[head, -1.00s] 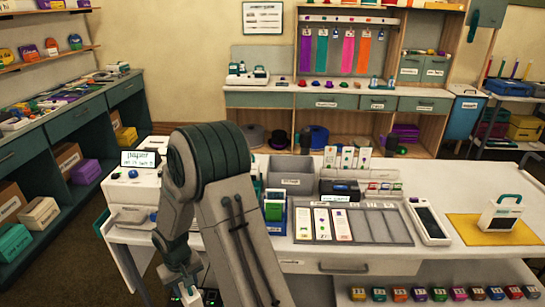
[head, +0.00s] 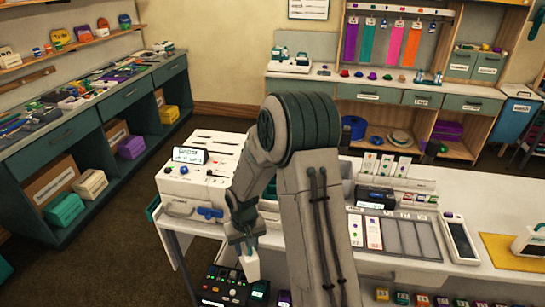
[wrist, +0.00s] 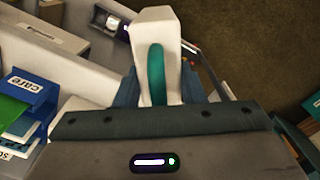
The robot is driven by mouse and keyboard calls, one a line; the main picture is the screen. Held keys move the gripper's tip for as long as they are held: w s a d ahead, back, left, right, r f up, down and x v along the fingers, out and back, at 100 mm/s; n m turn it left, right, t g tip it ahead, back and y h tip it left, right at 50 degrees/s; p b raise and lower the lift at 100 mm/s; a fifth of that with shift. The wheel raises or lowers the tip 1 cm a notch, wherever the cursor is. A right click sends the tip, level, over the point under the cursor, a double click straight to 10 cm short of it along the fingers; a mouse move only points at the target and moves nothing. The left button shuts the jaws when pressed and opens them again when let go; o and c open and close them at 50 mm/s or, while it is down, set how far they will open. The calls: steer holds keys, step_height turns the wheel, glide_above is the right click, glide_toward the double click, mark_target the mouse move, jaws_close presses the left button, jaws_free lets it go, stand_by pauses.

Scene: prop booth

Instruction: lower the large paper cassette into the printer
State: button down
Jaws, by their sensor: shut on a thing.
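My gripper (head: 246,248) is shut on a white block with a teal grip, seemingly the paper cassette (head: 251,267). It hangs off the table's front left side, above a dark box with coloured buttons. The white printer (head: 203,168), with a small lit display, dark slots on top and a blue front knob, stands at the table's left end, behind and left of my gripper. My arm hides part of its right side.
The dark button box (head: 228,288) sits low below my gripper. The white table (head: 480,185) carries a card tray (head: 415,235) and a white carrier on a yellow mat (head: 497,252) at right. A blue box (wrist: 28,88) shows in the wrist view. Floor is clear at left.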

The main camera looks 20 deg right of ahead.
steer(key=d+r+m, duration=0.7)
steer(key=r+m, duration=0.5)
steer(key=r, duration=0.1)
steer(key=s+d+r+m, duration=0.1)
steer(key=d+r+m, duration=0.6)
steer(key=r+m, duration=0.5)
steer(key=shift+s+r+m+b, duration=0.15)
steer(key=shift+r+m+b, duration=0.25)
steer(key=shift+r, duration=0.1)
